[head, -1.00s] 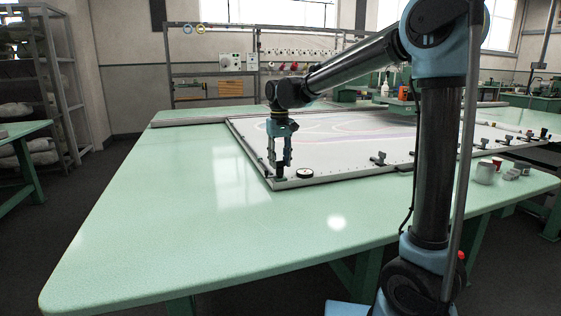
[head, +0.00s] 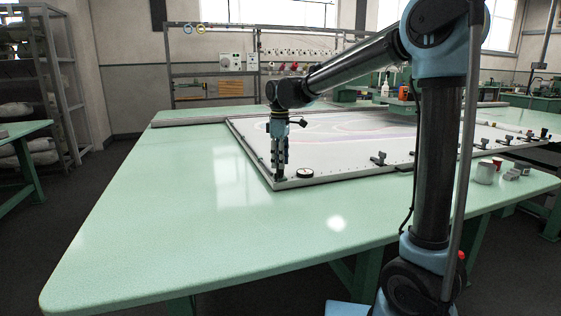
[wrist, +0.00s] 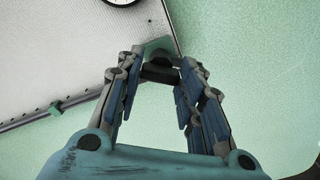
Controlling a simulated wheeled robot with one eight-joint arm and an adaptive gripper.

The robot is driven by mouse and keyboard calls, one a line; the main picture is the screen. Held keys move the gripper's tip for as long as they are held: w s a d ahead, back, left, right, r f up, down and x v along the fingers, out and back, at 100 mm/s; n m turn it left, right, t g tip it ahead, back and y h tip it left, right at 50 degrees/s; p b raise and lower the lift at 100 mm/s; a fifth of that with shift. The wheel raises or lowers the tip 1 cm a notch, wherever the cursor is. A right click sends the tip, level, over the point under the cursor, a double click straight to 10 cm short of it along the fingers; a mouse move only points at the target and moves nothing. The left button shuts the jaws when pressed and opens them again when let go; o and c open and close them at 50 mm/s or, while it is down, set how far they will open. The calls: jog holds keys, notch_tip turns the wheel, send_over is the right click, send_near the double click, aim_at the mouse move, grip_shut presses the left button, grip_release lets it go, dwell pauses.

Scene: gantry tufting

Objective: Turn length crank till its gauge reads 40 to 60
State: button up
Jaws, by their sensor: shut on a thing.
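My gripper (head: 280,176) points down at the near left corner of the white framed panel on the green table. In the wrist view my gripper (wrist: 160,72) is shut on the dark crank knob (wrist: 160,68) at the frame corner. The rest of the length crank is mostly hidden by the fingers. The round gauge (head: 305,173) lies on the frame just right of the gripper, with a white face and dark rim. Part of the gauge (wrist: 122,1) shows at the top of the wrist view. Its reading is too small to tell.
The white panel (head: 330,150) has dark clamps (head: 378,158) along its near edge. The green table (head: 170,220) is clear at left and in front.

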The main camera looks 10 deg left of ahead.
jog(key=shift+w+d+n, duration=0.1)
jog(key=shift+w+n, duration=0.05)
jog(key=shift+n, duration=0.65)
jog(key=o, duration=1.1)
jog(key=shift+c, duration=0.2)
jog(key=shift+r+n, duration=0.15)
jog(key=shift+n, duration=0.15)
notch_tip(320, 180, up, 12)
